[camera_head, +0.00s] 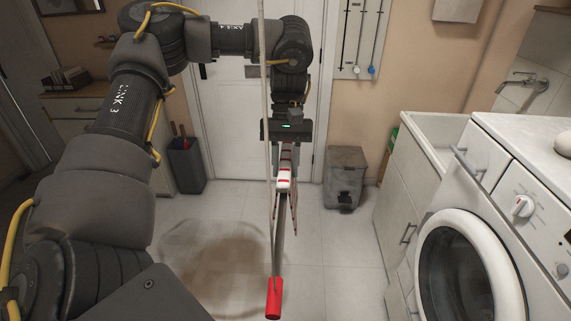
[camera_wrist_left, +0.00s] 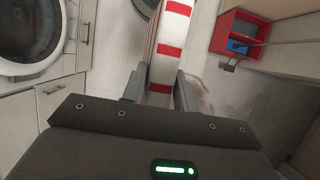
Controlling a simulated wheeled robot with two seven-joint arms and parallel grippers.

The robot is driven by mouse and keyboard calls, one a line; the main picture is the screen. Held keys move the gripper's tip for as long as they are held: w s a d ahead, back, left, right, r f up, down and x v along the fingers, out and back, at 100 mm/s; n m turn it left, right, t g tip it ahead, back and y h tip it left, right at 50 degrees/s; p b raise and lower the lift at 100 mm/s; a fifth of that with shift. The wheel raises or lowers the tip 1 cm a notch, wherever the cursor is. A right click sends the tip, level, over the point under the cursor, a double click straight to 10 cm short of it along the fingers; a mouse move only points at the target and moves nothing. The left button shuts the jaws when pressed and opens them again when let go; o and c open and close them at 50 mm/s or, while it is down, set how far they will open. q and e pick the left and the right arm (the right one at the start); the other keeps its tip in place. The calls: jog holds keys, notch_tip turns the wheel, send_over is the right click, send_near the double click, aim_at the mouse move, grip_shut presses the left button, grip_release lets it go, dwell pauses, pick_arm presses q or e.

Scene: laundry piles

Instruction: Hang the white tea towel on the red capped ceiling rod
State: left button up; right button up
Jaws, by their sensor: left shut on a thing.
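My left gripper (camera_head: 286,143) is shut on the white tea towel (camera_head: 284,178), which has red stripes. In the left wrist view the towel (camera_wrist_left: 168,50) runs out from between the fingers (camera_wrist_left: 158,90). The red capped rod (camera_head: 279,245) points towards me, with its red cap (camera_head: 274,298) at the near end, low in the head view. The gripper and towel are around the rod's far part in the picture. I cannot tell whether the towel touches the rod or lies over it. My right gripper is not in view.
A thin pale cord (camera_head: 264,100) hangs down beside my left gripper to the rod. A washing machine (camera_head: 515,200) and sink cabinet (camera_head: 400,190) stand at right. A grey pedal bin (camera_head: 345,175) and dark bin (camera_head: 186,165) stand by the door.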

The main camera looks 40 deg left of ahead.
pick_arm(q)
jog(key=o, duration=1.1)
jog(key=p+v, duration=0.3)
jog(key=v, duration=0.6)
jog(key=shift+r, duration=0.25)
jog(key=shift+w+a+r, duration=0.25)
jog(key=shift+r, duration=0.35)
